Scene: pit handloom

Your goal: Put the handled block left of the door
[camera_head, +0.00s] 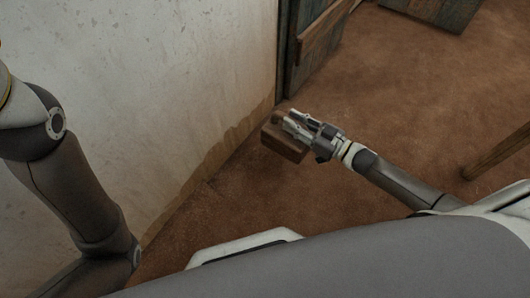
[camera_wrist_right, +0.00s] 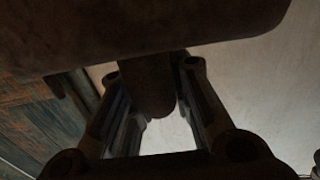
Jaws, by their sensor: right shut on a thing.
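The handled block (camera_head: 284,143) is brown and sits in the jaws of my right gripper (camera_head: 290,121), over the floor near the foot of the wall. In the right wrist view the handled block (camera_wrist_right: 150,30) fills the top, and its handle (camera_wrist_right: 148,92) stands between the two fingers of the right gripper (camera_wrist_right: 150,100). The wooden door (camera_head: 320,40) is at the top centre of the head view, just beyond the block. I cannot tell if the block touches the floor. My left arm is at the left edge; its gripper is out of view.
A pale plaster wall (camera_head: 170,90) runs along the left up to the door frame. Brown earthen floor (camera_head: 410,90) is open to the right of the door. A wooden pole (camera_head: 497,152) slants in at the right edge. Dark planks (camera_head: 440,10) stand at the top right.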

